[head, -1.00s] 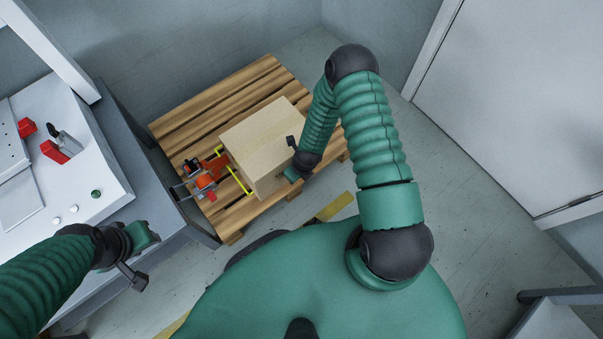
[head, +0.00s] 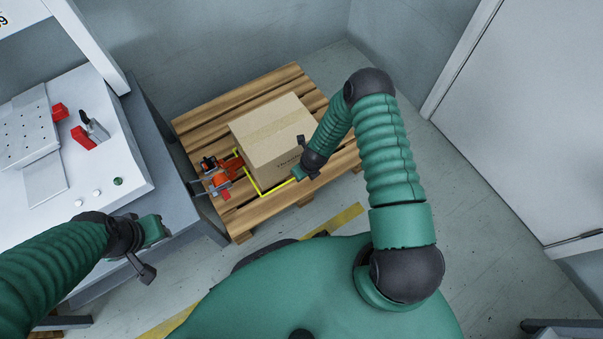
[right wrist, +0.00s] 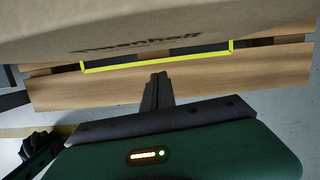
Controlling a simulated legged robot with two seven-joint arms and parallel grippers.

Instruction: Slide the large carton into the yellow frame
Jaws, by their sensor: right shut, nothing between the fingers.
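The large carton (head: 265,130), tan with dark lettering on its front face, sits on the wooden pallet, and its near side fills the top of the right wrist view (right wrist: 130,25). The yellow frame (head: 259,190) shows along the carton's left and front lower edges; its other sides are hidden. My right gripper (head: 301,177) is shut and empty, low by the carton's front right side. My left gripper (head: 150,264) hangs beside the workbench, away from the carton; its jaws are unclear.
The pallet (head: 195,122) has bare slats behind and left of the carton. An orange-red device (head: 219,176) stands on it beside the frame. A workbench (head: 110,160) with red-handled tools stands at left. Walls close in behind; floor (head: 460,190) is free at right.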

